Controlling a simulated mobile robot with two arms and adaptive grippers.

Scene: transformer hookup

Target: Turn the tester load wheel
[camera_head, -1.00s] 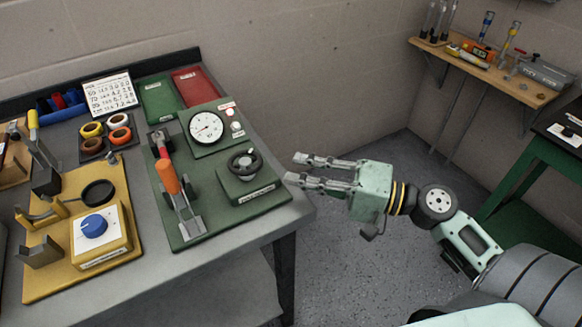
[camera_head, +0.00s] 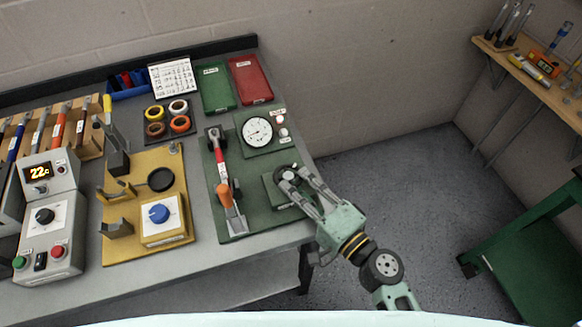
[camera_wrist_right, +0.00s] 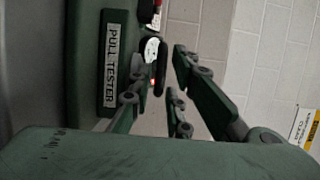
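The pull tester (camera_head: 221,217) is a green board on the bench with a white dial gauge (camera_head: 258,131), an orange-handled lever (camera_head: 224,192) and a dark load wheel (camera_head: 286,173) on a green box. My right gripper (camera_head: 293,177) reaches in from the lower right, its fingertips at the wheel and partly covering it. In the right wrist view the wheel (camera_wrist_right: 160,68) shows nearly edge-on between the two spread fingers (camera_wrist_right: 158,75). A gap shows between it and the right-hand finger; contact on the other side is unclear. My left gripper is in no view.
A yellow fixture with a blue knob (camera_head: 159,213) and a grey control unit (camera_head: 44,217) stand left on the bench. Red (camera_head: 250,79) and green (camera_head: 215,86) trays lie behind the tester. Open floor lies right of the bench, with a wall shelf (camera_head: 530,72) beyond.

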